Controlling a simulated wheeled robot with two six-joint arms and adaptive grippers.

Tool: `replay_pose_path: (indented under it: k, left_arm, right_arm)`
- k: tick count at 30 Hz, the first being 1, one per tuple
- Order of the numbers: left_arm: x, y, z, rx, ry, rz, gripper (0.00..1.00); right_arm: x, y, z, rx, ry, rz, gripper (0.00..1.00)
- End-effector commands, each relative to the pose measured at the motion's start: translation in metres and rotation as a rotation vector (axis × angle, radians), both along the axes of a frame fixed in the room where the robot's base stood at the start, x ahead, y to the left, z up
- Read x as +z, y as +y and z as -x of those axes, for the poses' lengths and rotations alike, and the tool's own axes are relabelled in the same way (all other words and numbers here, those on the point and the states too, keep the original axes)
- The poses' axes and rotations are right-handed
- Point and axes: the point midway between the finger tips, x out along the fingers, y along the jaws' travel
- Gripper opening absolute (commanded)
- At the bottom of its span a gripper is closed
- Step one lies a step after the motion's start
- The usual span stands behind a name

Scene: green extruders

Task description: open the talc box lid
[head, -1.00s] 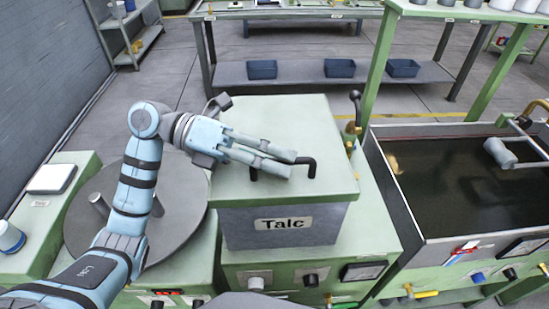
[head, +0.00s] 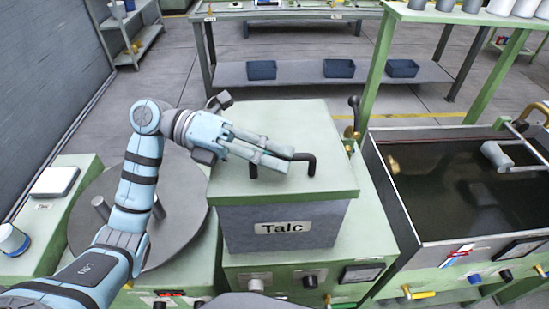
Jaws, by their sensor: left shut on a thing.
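The talc box (head: 281,227) is grey with a "Talc" label on its front and stands on a green machine. Its pale green lid (head: 325,184) lies flat on top and looks closed. A black handle (head: 311,165) is fixed on the lid. My left gripper (head: 280,162) is over the lid, its fingers pointing right, shut on the left part of the handle. The fingers partly hide the handle. My right gripper is not in view.
A tank of dark liquid (head: 470,192) stands to the right. A round grey plate (head: 185,222) is at the left beneath my left arm. A black-knobbed lever (head: 354,116) rises behind the box's right side. Shelves with blue bins (head: 340,68) stand farther back.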

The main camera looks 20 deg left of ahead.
Motion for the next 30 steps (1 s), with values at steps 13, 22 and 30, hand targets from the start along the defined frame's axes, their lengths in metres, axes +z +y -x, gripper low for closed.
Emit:
replay_pose_path:
  k: [13, 22, 30]
  left_arm:
    - [0.088, 0.011, -0.033, 0.001, 0.273, 0.091, 0.0]
    - [0.119, 0.019, -0.059, 0.001, 0.27, 0.089, 0.0]
    - [0.127, 0.022, -0.068, 0.002, 0.269, 0.089, 0.0]
  right_arm:
    - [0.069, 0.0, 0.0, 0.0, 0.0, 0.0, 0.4]
    - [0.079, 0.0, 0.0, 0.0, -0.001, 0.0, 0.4]
    - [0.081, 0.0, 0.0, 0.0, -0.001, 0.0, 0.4]
